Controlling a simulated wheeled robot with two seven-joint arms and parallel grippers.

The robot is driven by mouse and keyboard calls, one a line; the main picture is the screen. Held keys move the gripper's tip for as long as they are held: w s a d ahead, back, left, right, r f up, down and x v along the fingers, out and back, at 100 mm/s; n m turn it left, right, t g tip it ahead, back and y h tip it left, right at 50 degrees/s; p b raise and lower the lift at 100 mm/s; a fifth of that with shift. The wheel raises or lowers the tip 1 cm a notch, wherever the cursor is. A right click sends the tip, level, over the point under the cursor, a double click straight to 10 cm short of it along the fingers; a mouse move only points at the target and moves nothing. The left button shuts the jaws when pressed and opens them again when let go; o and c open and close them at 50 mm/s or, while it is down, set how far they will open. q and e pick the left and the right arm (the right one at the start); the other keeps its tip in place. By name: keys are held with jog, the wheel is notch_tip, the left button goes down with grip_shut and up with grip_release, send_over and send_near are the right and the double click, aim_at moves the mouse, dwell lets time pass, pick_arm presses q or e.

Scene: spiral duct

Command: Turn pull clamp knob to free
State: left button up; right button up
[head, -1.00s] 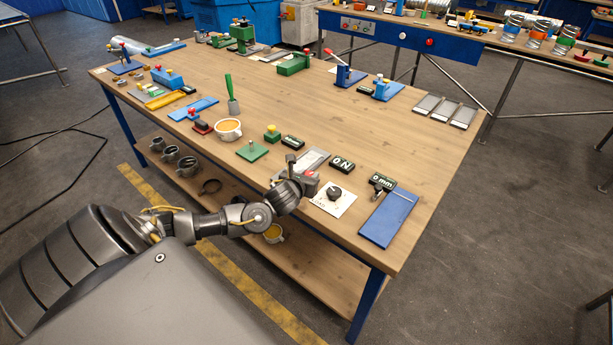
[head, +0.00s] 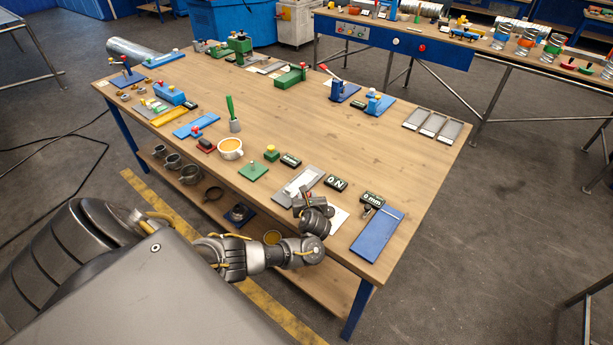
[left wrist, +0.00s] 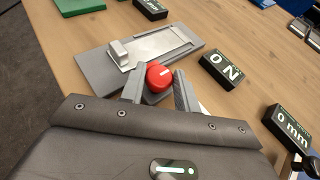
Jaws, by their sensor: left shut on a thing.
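The red knob (left wrist: 159,75) with a white mark shows in the left wrist view, between the two fingers of my left gripper (left wrist: 160,82). The fingers are shut on it. My right gripper is not in view.
A 0 mm sign (head: 372,199) and a blue plate (head: 377,236) lie further right. A white card (head: 340,217) is partly covered by my gripper. A green plate (head: 253,171) lies left.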

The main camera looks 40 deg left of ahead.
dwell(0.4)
pick_arm(q)
jog(key=o, duration=1)
jog(key=shift+c, duration=0.2)
jog(key=p+v, duration=0.1)
jog(key=v, duration=0.8)
jog(key=shift+s+d, duration=0.2)
jog(key=shift+d, duration=0.2)
jog(key=shift+s+d+r, duration=0.25)
jog(key=shift+s+r, duration=0.05)
